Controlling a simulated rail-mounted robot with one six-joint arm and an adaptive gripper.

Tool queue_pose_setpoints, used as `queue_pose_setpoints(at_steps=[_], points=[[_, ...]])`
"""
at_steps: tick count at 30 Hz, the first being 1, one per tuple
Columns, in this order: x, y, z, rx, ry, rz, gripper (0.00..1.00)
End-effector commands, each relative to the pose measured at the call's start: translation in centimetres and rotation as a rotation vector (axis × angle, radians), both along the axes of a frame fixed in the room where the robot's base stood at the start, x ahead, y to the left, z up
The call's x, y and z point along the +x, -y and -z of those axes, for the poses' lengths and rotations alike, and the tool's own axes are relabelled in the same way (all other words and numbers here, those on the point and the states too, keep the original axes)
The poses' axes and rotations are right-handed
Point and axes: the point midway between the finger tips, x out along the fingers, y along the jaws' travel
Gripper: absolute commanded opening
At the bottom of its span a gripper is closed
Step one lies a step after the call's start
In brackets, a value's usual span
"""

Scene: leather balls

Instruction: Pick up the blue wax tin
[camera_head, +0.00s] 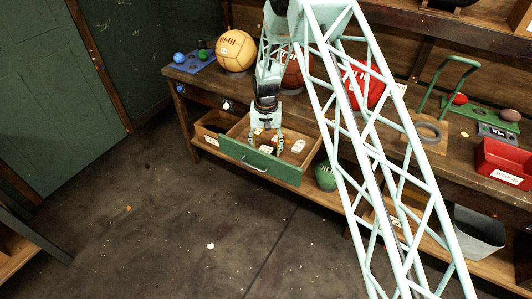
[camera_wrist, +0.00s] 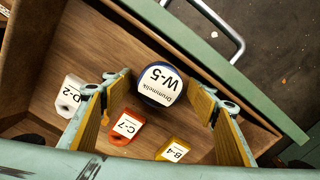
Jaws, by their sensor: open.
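My gripper (camera_wrist: 157,92) is open, with one finger on each side of the tin in that view. No contact shows, and how far the tips are above it I cannot tell. In the head view my gripper (camera_head: 266,147) points down into the drawer (camera_head: 240,160); the tin cannot be made out there.
An orange tag C-7 (camera_wrist: 126,127), a yellow tag B-4 (camera_wrist: 174,151) and a white tag D-2 (camera_wrist: 70,95) lie in the drawer. The green front panel (camera_wrist: 215,55) and wooden walls bound it. Balls, including a tan one (camera_head: 236,50), sit on the bench above.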

Motion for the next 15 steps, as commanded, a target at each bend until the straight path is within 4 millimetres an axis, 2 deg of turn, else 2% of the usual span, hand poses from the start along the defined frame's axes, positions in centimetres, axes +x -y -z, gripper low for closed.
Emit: queue_pose_setpoints(at_steps=[7, 15], points=[[0.0, 0.0, -0.01, 0.0, 0.0, 0.0, 0.54], [-0.01, 0.0, -0.01, 0.0, 0.0, 0.0, 0.29]])
